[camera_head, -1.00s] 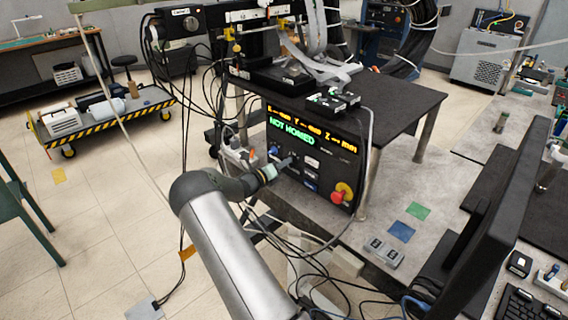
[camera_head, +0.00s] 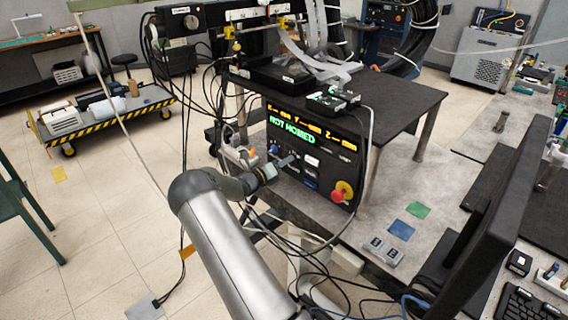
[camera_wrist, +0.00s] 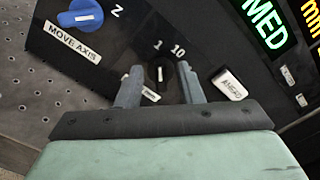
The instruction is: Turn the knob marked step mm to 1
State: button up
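The black step knob (camera_wrist: 161,82) with a white pointer line shows in the wrist view, with the marks 1 and 10 above it. Its pointer looks nearly upright in the picture, toward the 1 side. The label below it is partly hidden by a finger. My gripper (camera_wrist: 159,69) is open, one finger on each side of the knob; I cannot tell whether either touches it. In the head view my gripper (camera_head: 287,162) is at the front of the black control panel (camera_head: 318,158), hiding the knob.
A blue move axis knob (camera_wrist: 80,14) sits left of my fingers, and a white AHEAD button (camera_wrist: 229,84) sits to the right. The panel's display (camera_head: 292,131) reads NOT HOMED. A red emergency knob (camera_head: 338,195) is at the lower right. Cables hang below.

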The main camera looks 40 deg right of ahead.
jog(key=s+a+b, duration=0.2)
jog(key=a+b, duration=0.1)
jog(key=a, duration=1.4)
jog(key=shift+s, duration=0.15)
jog(key=s+a+r+m+g+y, duration=0.2)
jog(key=s+m+y, duration=0.3)
jog(key=s+m, duration=0.3)
jog(key=s+a+r+m+g+y, duration=0.2)
jog(key=s+a+m+g+y, duration=0.15)
jog(key=s+m, duration=0.4)
jog(key=s+a+r+m+t+y, duration=0.2)
jog(key=s+a+m+y, duration=0.2)
jog(key=s+a+m, duration=0.2)
jog(key=s+a+r+m+t+y, duration=0.1)
jog(key=s+a+m+y, duration=0.4)
jog(key=s+a, duration=0.5)
jog(key=s+m, duration=0.2)
jog(key=s, duration=0.2)
jog(key=shift+s+r+t, duration=0.15)
jog(key=shift+r+t, duration=0.2)
jog(key=shift+r, duration=0.05)
